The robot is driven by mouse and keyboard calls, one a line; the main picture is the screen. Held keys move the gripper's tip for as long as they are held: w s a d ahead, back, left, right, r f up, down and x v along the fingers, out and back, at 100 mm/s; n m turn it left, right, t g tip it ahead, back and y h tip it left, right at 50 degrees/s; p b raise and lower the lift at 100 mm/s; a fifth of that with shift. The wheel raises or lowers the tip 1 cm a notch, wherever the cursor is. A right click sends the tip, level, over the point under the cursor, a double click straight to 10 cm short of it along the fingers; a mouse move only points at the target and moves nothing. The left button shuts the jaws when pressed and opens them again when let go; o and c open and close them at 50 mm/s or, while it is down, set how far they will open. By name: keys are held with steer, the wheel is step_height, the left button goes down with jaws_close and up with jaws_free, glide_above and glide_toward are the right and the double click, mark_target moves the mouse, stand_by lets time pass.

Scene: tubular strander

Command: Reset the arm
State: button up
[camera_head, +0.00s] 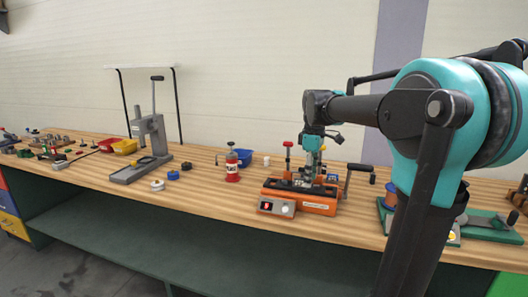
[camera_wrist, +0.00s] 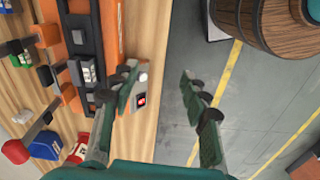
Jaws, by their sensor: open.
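My arm reaches in from the right in the head view and bends down over an orange machine (camera_head: 318,207) on the wooden bench (camera_head: 225,200). My gripper (camera_head: 314,158) hangs at the machine, partly lost among its dark parts. In the wrist view my gripper (camera_wrist: 160,100) is open, with two green fingers wide apart and nothing between them. The left finger overlaps the machine's front panel near a red display (camera_wrist: 140,100). The right finger is over the grey floor (camera_wrist: 180,125), past the bench edge. I cannot tell whether a finger touches the machine.
A grey lever press (camera_head: 148,148), a red bottle (camera_head: 232,163), yellow bin (camera_head: 125,147) and small parts stand left of the machine. In the wrist view a wooden barrel (camera_wrist: 265,22) stands on the floor.

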steer(key=s+d+f+m+t, duration=0.1)
steer(key=s+f+m+t, duration=0.1)
steer(key=s+f+m, duration=0.4)
steer(key=s+d+f+m+t, duration=0.1)
steer(key=s+f+m, duration=0.6)
steer(key=s+f, duration=0.7)
step_height(320, 180, down, 4)
steer(key=shift+s+d+f+t, duration=0.3)
steer(key=shift+d+t, duration=0.1)
steer(key=shift+d, duration=0.4)
steer(key=shift+r, duration=0.1)
steer(key=shift+c, duration=0.3)
